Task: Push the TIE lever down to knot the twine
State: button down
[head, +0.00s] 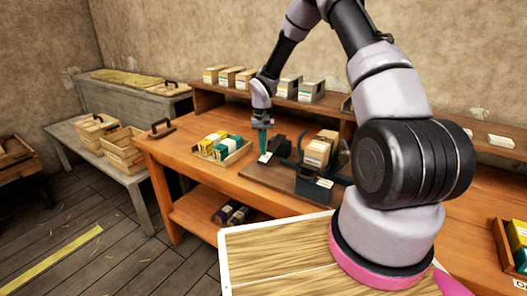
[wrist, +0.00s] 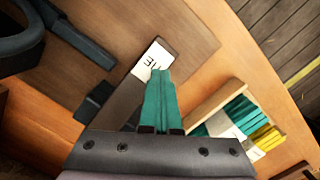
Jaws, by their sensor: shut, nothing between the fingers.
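The TIE lever carries a white label plate (wrist: 155,58), its dark letters partly covered by my fingers. In the wrist view a dark brown bar (wrist: 122,103) runs from the label toward a small black block. My gripper (wrist: 161,73) has its teal fingers together, with nothing between them, and their tips overlap the label's edge. In the head view my gripper (head: 263,153) points straight down just above the label (head: 265,158). I cannot tell whether the tips touch the lever. The twine is not clearly seen.
The press base (head: 258,180) sits on the orange workbench (head: 175,153), with a dark curved part and upright boxes (head: 318,152) to the right. A tray of green and yellow packets (head: 222,150) stands close on the left. A shelf with boxes runs behind.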

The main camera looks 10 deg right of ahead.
jog(key=shift+w+d+r, duration=0.2)
jog(key=shift+w, duration=0.5)
jog(key=shift+r, duration=0.15)
notch_tip(320, 180, up, 10)
jog(key=w, duration=0.1)
jog(key=shift+r, duration=0.25)
